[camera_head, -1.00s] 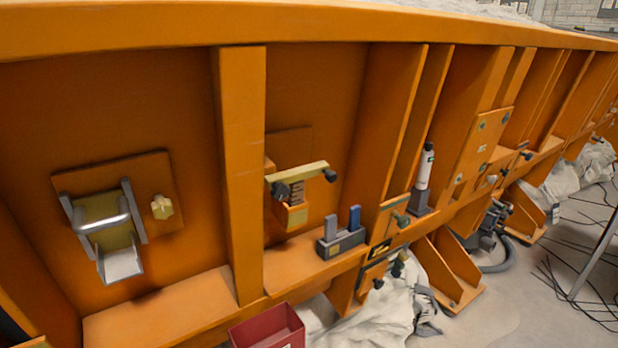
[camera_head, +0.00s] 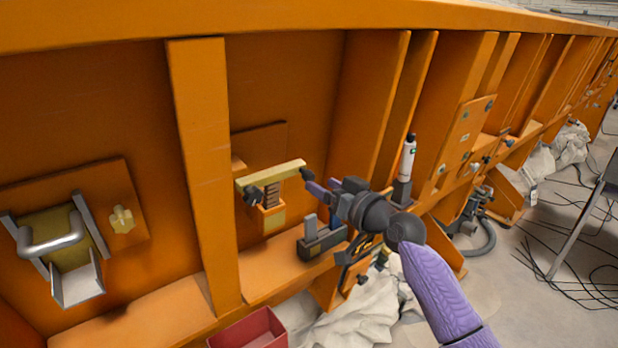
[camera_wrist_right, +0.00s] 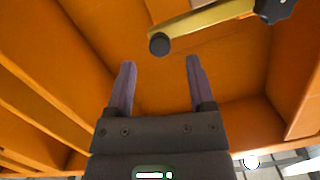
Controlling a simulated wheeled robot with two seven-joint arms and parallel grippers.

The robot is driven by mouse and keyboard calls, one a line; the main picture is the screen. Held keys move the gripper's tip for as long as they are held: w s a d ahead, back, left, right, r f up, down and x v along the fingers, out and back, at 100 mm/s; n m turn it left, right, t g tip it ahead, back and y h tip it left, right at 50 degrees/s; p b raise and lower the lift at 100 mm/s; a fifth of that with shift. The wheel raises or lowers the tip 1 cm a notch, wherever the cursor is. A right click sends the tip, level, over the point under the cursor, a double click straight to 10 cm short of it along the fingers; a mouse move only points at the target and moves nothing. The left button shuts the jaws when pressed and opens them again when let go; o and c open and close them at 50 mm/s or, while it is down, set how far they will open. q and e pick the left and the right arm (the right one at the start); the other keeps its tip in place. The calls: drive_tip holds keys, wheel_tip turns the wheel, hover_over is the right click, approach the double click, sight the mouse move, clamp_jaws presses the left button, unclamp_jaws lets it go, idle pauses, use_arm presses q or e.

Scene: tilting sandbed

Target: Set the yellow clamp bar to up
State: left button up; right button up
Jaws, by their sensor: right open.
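The yellow clamp bar (camera_head: 272,176) is mounted on an orange block on the sandbed's side wall, with a dark knob at each end and a dark spring below it. It lies nearly level, its right end slightly higher in the head view. In the right wrist view the bar (camera_wrist_right: 212,18) crosses the top, beyond the fingertips. My right gripper (camera_head: 312,190) is open and empty, just right of and a little below the bar's right knob. Its two purple fingers (camera_wrist_right: 158,63) show apart in the wrist view, with nothing between them. My left gripper is not in view.
A grey block with upright posts (camera_head: 320,241) stands on the ledge below my right gripper. A white bottle-like tool (camera_head: 407,158) stands to the right. A metal-handled latch (camera_head: 55,240) is at left, a red bin (camera_head: 250,330) below. Orange ribs flank the bar.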

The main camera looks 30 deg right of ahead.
sight(311, 179)
drive_tip(key=w, duration=0.5)
drive_tip(key=shift+a+f+b, duration=0.1)
drive_tip(key=shift+a+b, duration=0.25)
clamp_jaws()
idle(1.0)
